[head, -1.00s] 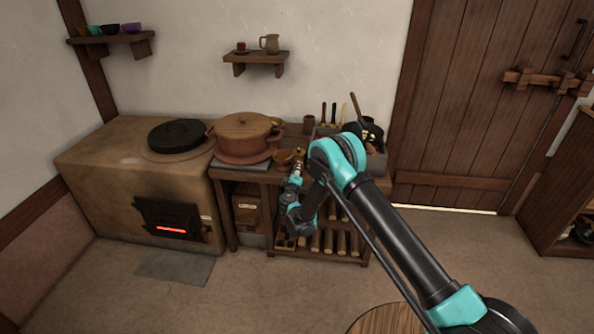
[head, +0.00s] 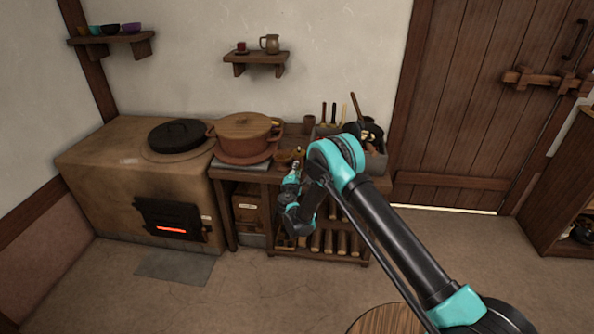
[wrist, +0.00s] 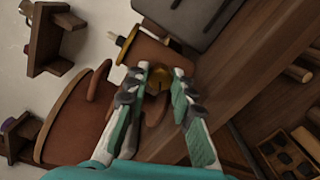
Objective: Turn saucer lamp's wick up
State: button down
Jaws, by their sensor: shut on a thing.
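The saucer lamp (wrist: 153,52) shows in the wrist view as a brown body with a yellow collar and a pale wick tip (wrist: 113,38) pointing left in the picture. A small brass knob (wrist: 158,80) is between the fingertips of my gripper (wrist: 160,84), which is shut on it. In the head view the lamp (head: 299,153) is a small brass-coloured shape on the worktop, partly hidden, with my gripper (head: 294,172) in front of it. The flame, if any, is too small to tell.
A small brown bowl (head: 284,156) stands just left of the lamp. A large lidded pot (head: 243,135) is farther left, by the stove (head: 130,185) with its glowing firebox.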

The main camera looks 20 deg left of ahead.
jog(key=shift+s+f, duration=0.1)
dwell(0.5)
jog(key=c, duration=1.3)
grip_release()
jog(key=v, duration=0.7)
jog(key=shift+s, duration=0.2)
